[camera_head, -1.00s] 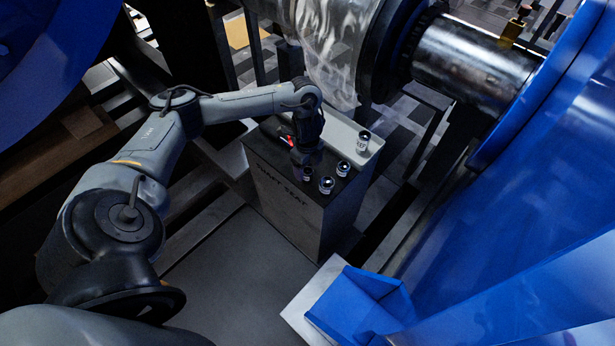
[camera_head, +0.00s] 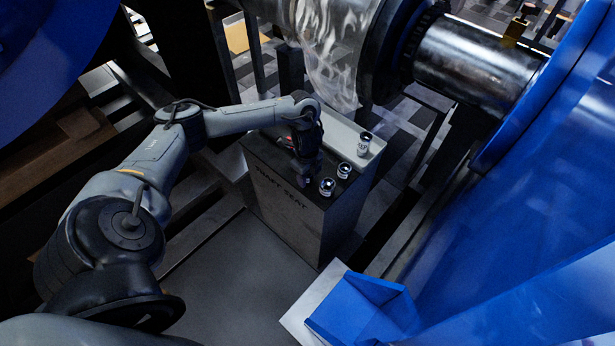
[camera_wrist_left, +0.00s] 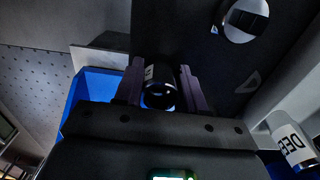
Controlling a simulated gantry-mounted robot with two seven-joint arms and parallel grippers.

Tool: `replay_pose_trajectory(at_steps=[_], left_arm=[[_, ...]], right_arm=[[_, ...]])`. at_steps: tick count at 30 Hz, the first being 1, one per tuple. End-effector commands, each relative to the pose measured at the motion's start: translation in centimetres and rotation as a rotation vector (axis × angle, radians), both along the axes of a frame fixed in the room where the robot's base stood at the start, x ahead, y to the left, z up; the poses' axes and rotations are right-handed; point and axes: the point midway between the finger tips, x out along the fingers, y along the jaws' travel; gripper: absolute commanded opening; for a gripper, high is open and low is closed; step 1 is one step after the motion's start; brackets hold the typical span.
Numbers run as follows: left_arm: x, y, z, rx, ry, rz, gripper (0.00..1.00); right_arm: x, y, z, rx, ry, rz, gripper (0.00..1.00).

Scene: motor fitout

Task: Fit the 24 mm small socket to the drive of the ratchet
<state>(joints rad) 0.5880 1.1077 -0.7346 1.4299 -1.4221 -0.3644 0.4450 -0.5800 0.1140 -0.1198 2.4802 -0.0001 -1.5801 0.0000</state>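My left gripper (camera_head: 304,172) points down at the top of the dark stand in the head view. In the left wrist view its two fingers (camera_wrist_left: 162,88) stand on either side of a dark socket (camera_wrist_left: 160,97) with an open end facing the camera. The gap at the socket is very small, and I cannot tell if the fingers press on it. I cannot read its size. A red and dark piece (camera_head: 284,142), possibly the ratchet, lies partly hidden behind the gripper. My right gripper is not in view.
Two short chrome sockets (camera_head: 327,187) (camera_head: 344,170) stand just right of the gripper. A taller socket (camera_head: 365,141) stands in the light tray (camera_head: 377,146); its label shows in the wrist view (camera_wrist_left: 290,143). A blue bin (camera_head: 360,310) is in front. A large shaft (camera_head: 470,65) is behind.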

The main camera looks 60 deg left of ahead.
Motion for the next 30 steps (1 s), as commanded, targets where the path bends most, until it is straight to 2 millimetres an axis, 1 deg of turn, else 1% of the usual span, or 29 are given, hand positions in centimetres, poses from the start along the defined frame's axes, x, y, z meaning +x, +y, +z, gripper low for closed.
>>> replay_pose_trajectory(at_steps=[1, 3, 4, 12, 17, 22, 26, 27, 30], left_arm=[[0.0, 0.0, 0.0, 0.000, 0.000, 0.000, 0.19], [0.0, 0.0, 0.0, 0.000, 0.000, 0.000, 0.08], [0.0, 0.0, 0.0, 0.000, 0.000, 0.000, 0.04], [0.0, 0.0, 0.1, 0.000, -0.001, 0.000, 0.04], [0.1, 0.0, 0.8, -0.001, -0.001, 0.000, 0.04], [0.1, 0.0, 2.6, 0.000, -0.003, -0.001, 0.04], [0.1, 0.1, 5.0, 0.001, -0.004, 0.000, 0.04], [0.0, -0.8, 5.2, -0.001, -0.003, -0.006, 0.04], [-0.4, -2.7, 6.3, -0.001, -0.003, -0.007, 0.04]], right_arm=[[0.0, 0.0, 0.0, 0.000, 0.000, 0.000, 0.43], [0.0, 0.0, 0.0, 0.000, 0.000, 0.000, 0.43], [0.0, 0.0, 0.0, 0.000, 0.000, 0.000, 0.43], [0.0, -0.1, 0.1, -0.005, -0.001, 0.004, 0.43], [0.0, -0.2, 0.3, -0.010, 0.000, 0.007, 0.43], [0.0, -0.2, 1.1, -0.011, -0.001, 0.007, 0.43], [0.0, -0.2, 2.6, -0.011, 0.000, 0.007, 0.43], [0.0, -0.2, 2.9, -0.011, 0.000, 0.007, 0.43], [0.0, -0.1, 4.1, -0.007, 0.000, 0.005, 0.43]])
